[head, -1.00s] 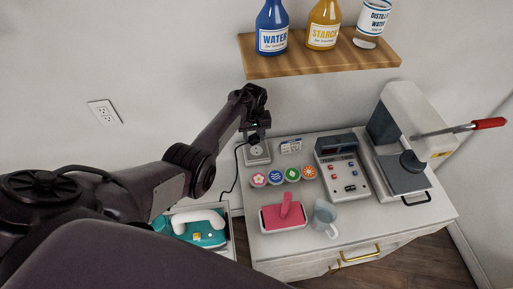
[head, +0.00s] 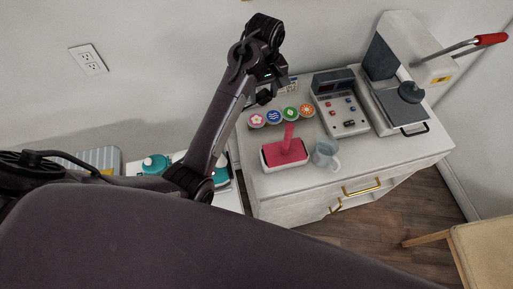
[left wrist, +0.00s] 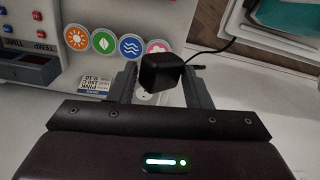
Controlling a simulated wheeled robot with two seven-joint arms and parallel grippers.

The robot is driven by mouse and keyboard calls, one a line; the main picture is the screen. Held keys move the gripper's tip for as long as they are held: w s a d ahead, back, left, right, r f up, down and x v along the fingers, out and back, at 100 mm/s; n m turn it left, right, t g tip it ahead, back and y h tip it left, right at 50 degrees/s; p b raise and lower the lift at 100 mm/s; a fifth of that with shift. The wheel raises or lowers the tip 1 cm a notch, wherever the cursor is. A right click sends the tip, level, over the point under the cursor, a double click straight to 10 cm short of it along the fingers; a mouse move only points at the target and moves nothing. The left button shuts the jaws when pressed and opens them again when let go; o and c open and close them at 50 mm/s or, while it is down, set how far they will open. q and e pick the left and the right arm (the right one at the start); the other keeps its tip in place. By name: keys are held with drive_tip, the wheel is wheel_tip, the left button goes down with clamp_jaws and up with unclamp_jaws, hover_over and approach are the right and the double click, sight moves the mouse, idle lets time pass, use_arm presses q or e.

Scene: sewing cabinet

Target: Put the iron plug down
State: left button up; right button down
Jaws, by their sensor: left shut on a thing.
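My left gripper (head: 266,92) is over the back left of the white cabinet top (head: 345,172). In the left wrist view, the gripper (left wrist: 161,82) is shut on the black iron plug (left wrist: 160,72), with a finger on each side. A black cord (left wrist: 208,51) runs from the plug toward the iron. A pale round socket face (left wrist: 145,99) shows partly below the plug; whether they touch I cannot tell. The teal iron (head: 156,164) is left of the cabinet, partly hidden by my arm. My right gripper is out of view.
A wooden chair (head: 480,245) stands at lower right. The cabinet's front right is clear.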

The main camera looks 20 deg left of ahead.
use_arm(q)
drive_tip(key=shift+s+d+r, duration=0.2)
drive_tip(key=shift+s, duration=0.3)
drive_tip(key=shift+s+f, duration=0.2)
drive_tip(key=shift+f, duration=0.05)
drive_tip(key=p, duration=0.2)
hover_over(262, 141)
wheel_tip(262, 141, down, 15)
drive_tip(key=shift+r, duration=0.1)
wheel_tip(262, 141, down, 4)
drive_tip(key=shift+f, duration=0.15)
drive_tip(key=shift+f, duration=0.3)
drive_tip(key=shift+f, duration=0.35)
drive_tip(key=o, duration=1.3)
